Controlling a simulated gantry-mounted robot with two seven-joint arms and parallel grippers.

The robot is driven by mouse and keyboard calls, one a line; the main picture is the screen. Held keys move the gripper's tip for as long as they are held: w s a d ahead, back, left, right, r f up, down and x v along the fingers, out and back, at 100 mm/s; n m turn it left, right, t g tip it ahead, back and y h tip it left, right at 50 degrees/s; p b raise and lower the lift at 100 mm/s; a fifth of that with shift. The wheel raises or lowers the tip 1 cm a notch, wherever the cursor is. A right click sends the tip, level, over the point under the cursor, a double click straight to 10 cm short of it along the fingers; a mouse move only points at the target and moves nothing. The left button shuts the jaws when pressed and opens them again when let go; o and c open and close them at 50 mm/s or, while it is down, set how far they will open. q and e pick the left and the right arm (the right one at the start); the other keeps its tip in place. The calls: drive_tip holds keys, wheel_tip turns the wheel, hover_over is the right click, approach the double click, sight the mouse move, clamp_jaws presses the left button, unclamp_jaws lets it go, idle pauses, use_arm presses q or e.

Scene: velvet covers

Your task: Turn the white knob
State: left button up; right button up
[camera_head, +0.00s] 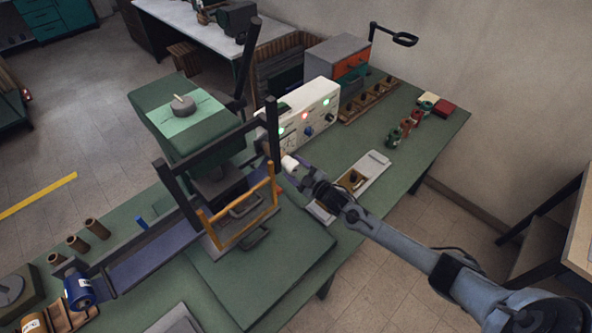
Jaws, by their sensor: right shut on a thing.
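A white control box (326,109) stands on the green table, with small lit lamps and dark and blue knobs on its front. My right arm comes in from the lower right. My right gripper (293,167) is low in front of the box's left end, beside the black machine frame. It is shut on a small white piece, which I take to be the white knob (288,162). The jaws hide most of the contact, and the knob's turn angle cannot be made out. My left gripper is not in view.
A black-framed press with an orange guard (240,226) stands close left of my right gripper. Spools (395,137) stand to the right. The green board (275,265) in front is mostly clear.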

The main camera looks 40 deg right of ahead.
drive_tip(key=shift+n, duration=0.6)
drive_tip(key=shift+n, duration=0.3)
drive_tip(key=o, duration=1)
drive_tip(key=s, duration=0.7)
drive_tip(key=s+d, duration=0.1)
drive_tip(key=s, duration=0.2)
drive_tip(key=shift+s, duration=0.4)
